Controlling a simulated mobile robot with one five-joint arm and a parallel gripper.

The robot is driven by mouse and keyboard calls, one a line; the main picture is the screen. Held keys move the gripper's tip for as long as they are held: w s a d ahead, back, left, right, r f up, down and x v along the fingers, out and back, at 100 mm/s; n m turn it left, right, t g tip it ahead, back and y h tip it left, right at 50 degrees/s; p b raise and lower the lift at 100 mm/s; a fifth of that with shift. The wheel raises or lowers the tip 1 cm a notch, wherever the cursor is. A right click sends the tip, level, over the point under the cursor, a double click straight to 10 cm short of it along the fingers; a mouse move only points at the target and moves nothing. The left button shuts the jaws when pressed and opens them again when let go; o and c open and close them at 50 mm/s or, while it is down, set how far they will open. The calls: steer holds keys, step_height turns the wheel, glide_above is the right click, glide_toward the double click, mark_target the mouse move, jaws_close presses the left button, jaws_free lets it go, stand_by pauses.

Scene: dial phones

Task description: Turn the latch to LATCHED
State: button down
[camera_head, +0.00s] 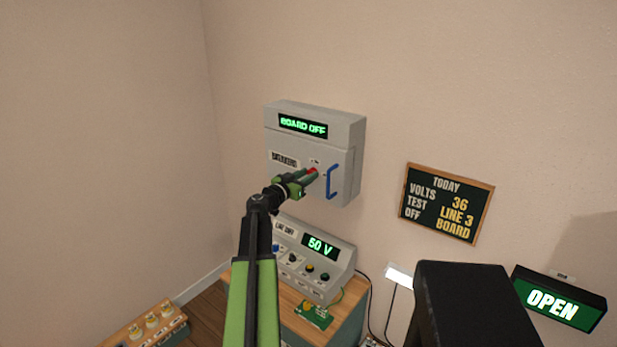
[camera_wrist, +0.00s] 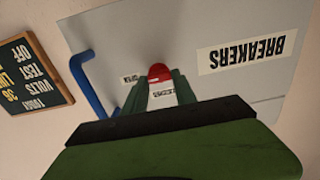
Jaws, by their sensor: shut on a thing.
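The latch is a small red knob (camera_head: 311,171) on the front of the grey breaker box (camera_head: 345,135), left of the blue door handle (camera_head: 333,181). In the wrist view the red latch (camera_wrist: 160,73) sits between the green fingertips of my gripper (camera_wrist: 161,88). My gripper also shows in the head view (camera_head: 303,177), shut on the latch. Small labels lie near the latch, partly covered by the fingers and too small to read surely. The box's display reads BOARD OFF. The box door is closed.
Below the box a grey console (camera_head: 318,262) with a 50 V display and several knobs stands on a cabinet. A chalkboard (camera_head: 447,204) hangs to the right. A green OPEN sign (camera_head: 558,300) is at the lower right.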

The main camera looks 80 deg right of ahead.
steer(key=shift+s+d, duration=0.15)
steer(key=shift+d, duration=0.1)
steer(key=shift+s+d, duration=0.1)
steer(key=shift+d, duration=0.05)
steer(key=n, duration=0.8)
steer(key=shift+w+d+n, duration=0.1)
steer(key=shift+w+n, duration=0.15)
steer(key=shift+n, duration=0.05)
steer(key=n, duration=0.4)
steer(key=shift+n, duration=0.3)
steer(key=shift+w+f+n, duration=0.1)
steer(key=shift+f+n, duration=0.05)
steer(key=shift+n, duration=2.15)
